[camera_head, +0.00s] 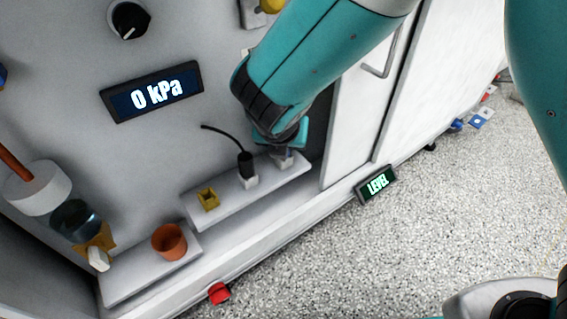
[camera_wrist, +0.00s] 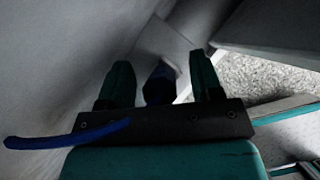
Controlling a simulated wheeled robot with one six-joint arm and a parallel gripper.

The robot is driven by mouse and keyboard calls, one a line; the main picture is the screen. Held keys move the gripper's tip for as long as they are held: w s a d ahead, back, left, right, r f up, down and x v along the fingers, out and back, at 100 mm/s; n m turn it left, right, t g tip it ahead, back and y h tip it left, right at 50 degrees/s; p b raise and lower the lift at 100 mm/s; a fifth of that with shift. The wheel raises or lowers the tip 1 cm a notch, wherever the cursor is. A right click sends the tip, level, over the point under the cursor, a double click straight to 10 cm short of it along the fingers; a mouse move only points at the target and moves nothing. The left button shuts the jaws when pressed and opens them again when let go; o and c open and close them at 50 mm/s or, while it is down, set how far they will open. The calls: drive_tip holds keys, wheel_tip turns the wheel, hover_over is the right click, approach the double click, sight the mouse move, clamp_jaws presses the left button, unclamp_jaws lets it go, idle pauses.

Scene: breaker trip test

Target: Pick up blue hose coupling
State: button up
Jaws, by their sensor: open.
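The blue hose coupling (camera_wrist: 159,86) is dark in the wrist view and lies between the two teal fingers of my gripper (camera_wrist: 160,62). The fingers are spread, one on each side of it, and I cannot tell whether either touches it. A blue hose (camera_wrist: 66,135) runs across the lower left of the wrist view. In the head view my gripper (camera_head: 284,146) is low over the right end of the grey shelf (camera_head: 222,212). The arm and gripper hide the blue coupling there.
A black coupling with a thin hose (camera_head: 246,163) stands on the shelf just left of my gripper. A yellow square socket (camera_head: 208,199) and an orange cup (camera_head: 169,241) are farther left. The panel wall (camera_head: 150,150) rises behind. A cabinet door (camera_head: 372,90) is at the right.

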drive_tip(key=shift+w+f, duration=0.15)
drive_tip(key=c, duration=1)
